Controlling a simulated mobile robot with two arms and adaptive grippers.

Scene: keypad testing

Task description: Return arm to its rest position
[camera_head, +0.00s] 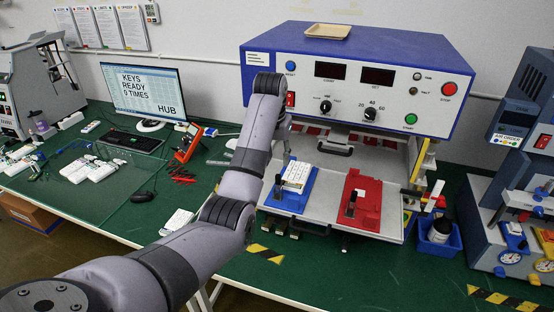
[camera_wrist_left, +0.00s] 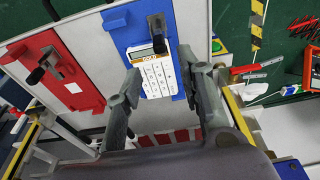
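My left arm (camera_head: 228,190) reaches from the lower left of the head view to the front of the blue-topped test machine (camera_head: 345,60). My left gripper (camera_wrist_left: 164,80) shows in the wrist view with its two fingers apart and nothing held between them. In the head view it is mostly hidden by the wrist. A white keypad (camera_wrist_left: 157,75) lies in a blue fixture (camera_wrist_left: 120,35) beyond the fingertips; it also shows in the head view (camera_head: 296,175). A red fixture (camera_head: 370,210) sits beside the blue one on the pulled-out tray. My right gripper is not in view.
A monitor (camera_head: 144,90) reading "KEYS READY 0 TIMES" stands at the back left. White devices (camera_head: 90,170) lie left on the green table. A blue bin (camera_head: 438,240) and another blue machine (camera_head: 515,170) stand right. The front table strip has free room.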

